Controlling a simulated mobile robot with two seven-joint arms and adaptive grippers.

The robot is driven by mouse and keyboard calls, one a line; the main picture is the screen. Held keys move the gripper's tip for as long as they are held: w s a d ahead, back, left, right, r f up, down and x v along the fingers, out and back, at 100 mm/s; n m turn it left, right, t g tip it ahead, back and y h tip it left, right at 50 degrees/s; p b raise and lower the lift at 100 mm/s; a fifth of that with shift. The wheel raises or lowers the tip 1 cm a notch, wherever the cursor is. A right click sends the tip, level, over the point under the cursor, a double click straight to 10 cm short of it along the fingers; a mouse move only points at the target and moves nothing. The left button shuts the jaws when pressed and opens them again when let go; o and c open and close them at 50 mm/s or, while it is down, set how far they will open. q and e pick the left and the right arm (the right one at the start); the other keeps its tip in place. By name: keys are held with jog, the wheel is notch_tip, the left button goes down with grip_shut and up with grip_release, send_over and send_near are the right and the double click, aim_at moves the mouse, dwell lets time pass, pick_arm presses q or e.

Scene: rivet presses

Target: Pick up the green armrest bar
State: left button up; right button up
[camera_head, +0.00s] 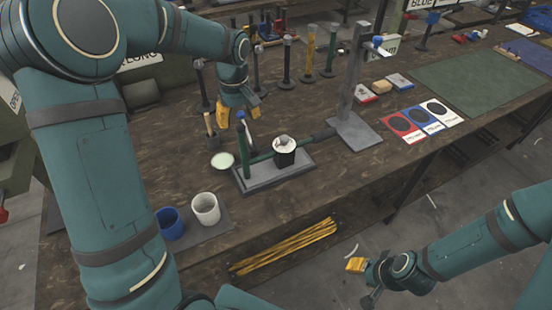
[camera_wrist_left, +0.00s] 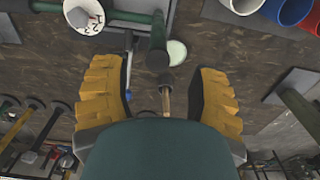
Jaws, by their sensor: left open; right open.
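A dark green bar (camera_head: 243,147) stands upright at the left end of a grey-based fixture (camera_head: 297,172). A second green bar (camera_head: 316,139) runs roughly level across it, through a black holder with a white numbered top (camera_head: 284,143). I cannot tell which is the armrest bar. My left gripper (camera_head: 239,111) is open and empty, pointing down just above the upright bar. In the left wrist view, the upright bar (camera_wrist_left: 157,40) lies ahead of the gap between the yellow fingers (camera_wrist_left: 160,88), apart from both. My right gripper (camera_head: 357,266) is open and empty, off the table's front side.
A wooden-handled tool (camera_head: 210,128) and a pale green disc (camera_head: 222,161) are close to the left gripper. Blue (camera_head: 170,223) and white (camera_head: 206,208) cups stand in front. A tall grey stand (camera_head: 351,115) rises to the right. Several posts line the back.

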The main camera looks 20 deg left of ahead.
aim_at(242, 138)
pick_arm(q)
jog(key=shift+w+d+f+b, duration=0.1)
jog(key=shift+f+b, duration=0.15)
jog(key=shift+f, duration=1.75)
jog(key=shift+w+f+b, duration=0.1)
jog(key=shift+f+b, duration=0.1)
jog(key=shift+f, duration=1.75)
jog(key=shift+c, duration=0.4)
grip_shut()
